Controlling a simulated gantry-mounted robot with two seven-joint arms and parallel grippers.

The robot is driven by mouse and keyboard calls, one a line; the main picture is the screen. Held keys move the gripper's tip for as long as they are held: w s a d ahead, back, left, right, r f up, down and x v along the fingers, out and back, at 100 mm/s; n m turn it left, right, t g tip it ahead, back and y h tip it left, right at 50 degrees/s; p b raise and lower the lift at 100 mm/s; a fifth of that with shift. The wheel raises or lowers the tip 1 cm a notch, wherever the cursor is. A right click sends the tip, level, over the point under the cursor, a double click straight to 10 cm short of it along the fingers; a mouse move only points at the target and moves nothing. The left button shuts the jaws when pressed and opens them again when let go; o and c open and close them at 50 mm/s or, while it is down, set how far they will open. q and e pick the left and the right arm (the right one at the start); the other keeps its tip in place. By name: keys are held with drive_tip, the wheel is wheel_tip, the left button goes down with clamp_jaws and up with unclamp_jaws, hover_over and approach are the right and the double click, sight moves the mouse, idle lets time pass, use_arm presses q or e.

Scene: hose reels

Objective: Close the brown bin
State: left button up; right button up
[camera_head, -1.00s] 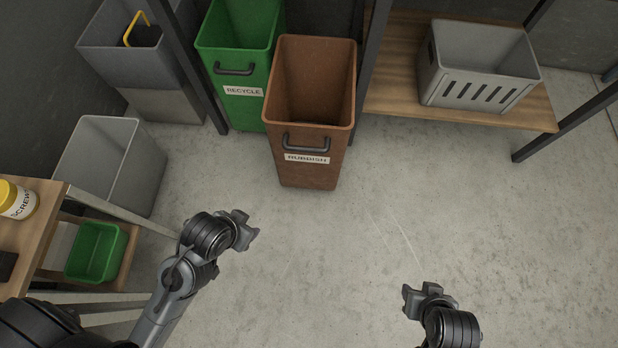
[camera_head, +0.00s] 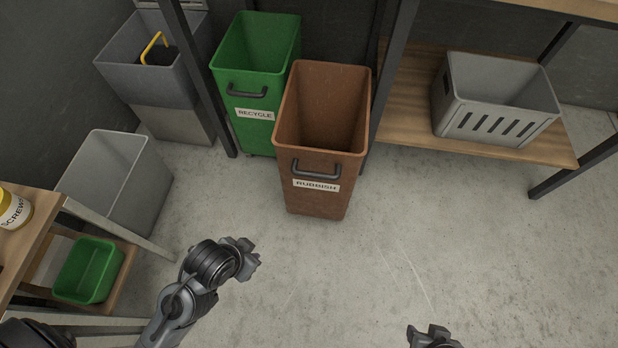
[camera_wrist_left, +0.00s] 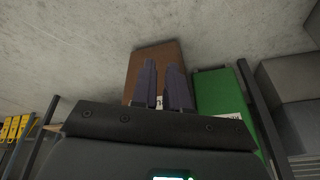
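The brown bin (camera_head: 318,195), labelled RUBBISH, stands upright on the floor with its top uncovered and its inside visible. A dark handle (camera_head: 316,170) is on its front. It sits further forward than the green bin beside it. My left gripper (camera_head: 252,258) is apart from the brown bin, in front and to the left of it. In the left wrist view its two fingers (camera_wrist_left: 164,85) stand slightly apart with nothing between them, in front of the brown bin (camera_wrist_left: 142,65). My right gripper (camera_head: 432,334) is at the bottom edge, far from the bin; its finger gap is unclear.
The green RECYCLE bin (camera_head: 251,87) stands left of the brown bin. Dark shelf posts (camera_head: 386,90) rise beside the bins. A grey slatted crate (camera_head: 497,125) sits on a wooden shelf at right. A grey bin (camera_head: 115,182) stands at left. Open floor (camera_head: 370,280) lies in front.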

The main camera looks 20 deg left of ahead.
use_arm(q)
drive_tip(key=w+m+t, duration=0.1)
drive_tip(key=w+r+m+t, duration=0.1)
drive_tip(key=w, duration=0.1)
drive_tip(key=shift+w+d, duration=0.15)
drive_tip(key=shift+w, duration=0.15)
clamp_jaws()
drive_tip(key=m+t+y+p, duration=0.5)
drive_tip(key=m+t+p, duration=0.6)
drive_tip(key=p, duration=0.8)
approach(301, 149)
drive_tip(key=shift+n+t, duration=0.3)
drive_tip(key=b+x, duration=0.3)
drive_tip(key=b, duration=0.1)
drive_tip(key=b+x, duration=0.2)
drive_tip(key=shift+w+f, duration=0.35)
drive_tip(key=shift+f, duration=0.05)
drive_tip(key=shift+w+a+r, duration=0.1)
drive_tip(key=shift+w+a, duration=0.2)
drive_tip(key=shift+w, duration=0.25)
